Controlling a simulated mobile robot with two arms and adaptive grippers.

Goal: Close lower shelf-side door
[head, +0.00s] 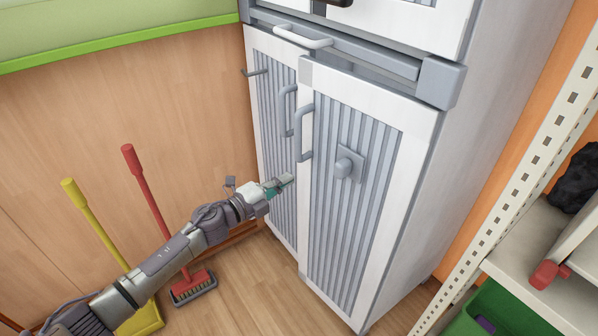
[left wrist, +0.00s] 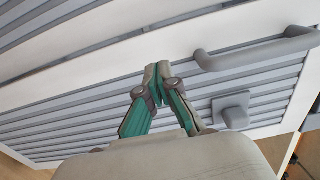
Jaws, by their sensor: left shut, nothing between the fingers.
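The lower shelf-side door (head: 355,200) is the right one of two lower cabinet doors, with a white frame and grey ribbed panel. Its free edge appears to stand slightly out from the cabinet front, with a narrow gap along its top. It carries a grey bar handle (head: 305,132) and a square-based knob (head: 348,166). My left gripper (head: 286,181) is shut and empty, near this door's free edge, below its handle. In the left wrist view, the shut fingertips (left wrist: 158,78) show against the white door frame, beside the handle (left wrist: 255,50). I cannot tell whether they touch it. My right gripper is not in view.
The neighbouring lower door (head: 275,130) is on the left. A red brush (head: 192,285) and a yellow-handled tool (head: 95,220) stand at the wooden wall. A perforated shelf post (head: 530,160) and a green crate (head: 500,312) are at the right. Floor is free before the doors.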

